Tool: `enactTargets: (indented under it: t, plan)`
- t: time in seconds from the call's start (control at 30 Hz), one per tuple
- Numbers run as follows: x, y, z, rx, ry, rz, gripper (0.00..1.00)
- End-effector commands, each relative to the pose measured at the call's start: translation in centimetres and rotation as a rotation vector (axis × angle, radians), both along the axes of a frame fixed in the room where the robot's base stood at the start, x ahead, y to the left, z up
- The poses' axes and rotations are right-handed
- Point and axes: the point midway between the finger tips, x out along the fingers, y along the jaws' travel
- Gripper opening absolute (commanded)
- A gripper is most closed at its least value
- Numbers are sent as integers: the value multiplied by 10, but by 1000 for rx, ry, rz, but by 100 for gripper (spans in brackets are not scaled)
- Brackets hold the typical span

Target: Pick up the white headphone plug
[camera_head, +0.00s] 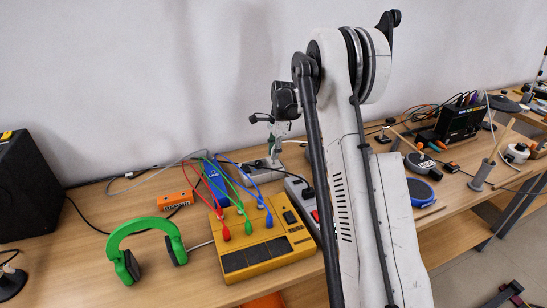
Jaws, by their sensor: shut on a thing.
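My gripper (272,146) is in the middle of the view, pointing down at the back of the wooden table, above the grey power strip. It is small in the picture and partly confused with my dark wrist above it. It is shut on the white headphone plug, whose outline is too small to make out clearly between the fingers. The green headphones (122,233) lie on the table at the front left, well apart from my gripper. A pale cable runs from them toward the yellow box.
The yellow box (262,257) with red, green and blue leads stands left of my arm. A black speaker (25,185) stands far left. My arm hides the table's middle.

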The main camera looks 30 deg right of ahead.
Motion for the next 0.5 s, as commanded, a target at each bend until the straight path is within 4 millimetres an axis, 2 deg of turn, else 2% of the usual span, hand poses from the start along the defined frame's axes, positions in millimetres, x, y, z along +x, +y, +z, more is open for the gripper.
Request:
enactTargets:
  t: [0.1, 0.5]
  plan:
    - [-1, 3, 21, 0, 0, 1, 0]
    - [-22, 80, 66, 0, 1, 3, 0]
